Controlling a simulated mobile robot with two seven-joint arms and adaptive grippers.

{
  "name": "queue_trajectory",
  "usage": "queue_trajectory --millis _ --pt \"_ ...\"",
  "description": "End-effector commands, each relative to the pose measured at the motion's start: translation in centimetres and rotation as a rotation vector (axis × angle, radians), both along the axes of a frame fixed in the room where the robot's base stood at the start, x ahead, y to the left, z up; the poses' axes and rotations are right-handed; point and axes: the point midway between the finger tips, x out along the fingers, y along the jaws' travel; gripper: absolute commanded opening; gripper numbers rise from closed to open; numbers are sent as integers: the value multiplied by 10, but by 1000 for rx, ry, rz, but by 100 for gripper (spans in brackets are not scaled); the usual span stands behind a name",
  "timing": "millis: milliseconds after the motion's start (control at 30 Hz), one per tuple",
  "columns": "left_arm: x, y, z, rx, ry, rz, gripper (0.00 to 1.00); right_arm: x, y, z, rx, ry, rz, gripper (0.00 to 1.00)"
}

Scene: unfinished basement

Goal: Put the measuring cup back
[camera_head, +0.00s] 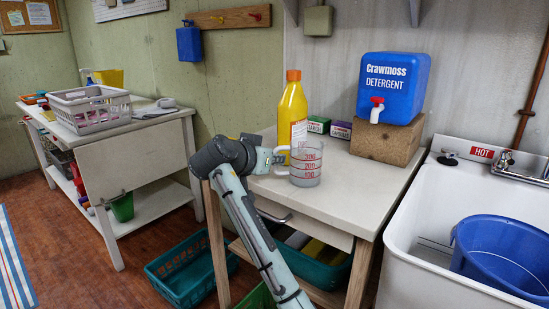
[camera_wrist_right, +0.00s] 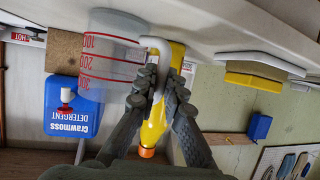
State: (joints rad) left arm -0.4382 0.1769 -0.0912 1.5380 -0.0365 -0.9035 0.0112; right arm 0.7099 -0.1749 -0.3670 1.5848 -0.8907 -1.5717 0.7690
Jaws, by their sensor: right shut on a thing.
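The measuring cup (camera_head: 306,166) is clear with red markings. It is upright over the top of the small table (camera_head: 340,183), near the yellow bottle; I cannot tell whether its base touches the surface. My right gripper (camera_head: 276,158) reaches it from the left and is shut on its handle. In the right wrist view the cup (camera_wrist_right: 108,52) shows to the left of my gripper (camera_wrist_right: 163,78), with the pale handle between the fingertips. The cup looks empty. My left gripper is not in view.
A yellow bottle (camera_head: 292,112) stands just behind the cup. A blue detergent container (camera_head: 394,84) rests on a brown block (camera_head: 385,140). A white sink (camera_head: 410,225) adjoins right. The tabletop's front right is clear.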

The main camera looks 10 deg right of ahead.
Motion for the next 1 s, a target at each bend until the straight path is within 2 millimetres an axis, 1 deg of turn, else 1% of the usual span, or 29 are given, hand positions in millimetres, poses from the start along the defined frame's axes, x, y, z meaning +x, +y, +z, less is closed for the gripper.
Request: queue_trajectory --millis 100,133,267,300,633,667,767,833,1000 --pt "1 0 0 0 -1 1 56 0 0 -2 0 0 0 0" --pt "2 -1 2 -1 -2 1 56 0 0 -1 0 0 0 12" --pt "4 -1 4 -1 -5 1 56 0 0 -1 0 0 0 28" --pt "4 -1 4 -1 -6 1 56 0 0 -1 0 0 0 30" --pt "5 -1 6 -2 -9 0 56 0 0 2 0 0 0 30" --pt "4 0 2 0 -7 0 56 -2 2 1 1 -1 1 30" --pt "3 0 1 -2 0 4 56 -11 11 6 2 -3 2 30" --pt "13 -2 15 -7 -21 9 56 -21 19 11 4 -2 3 30" --pt "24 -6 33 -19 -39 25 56 -48 42 25 4 -2 3 30"
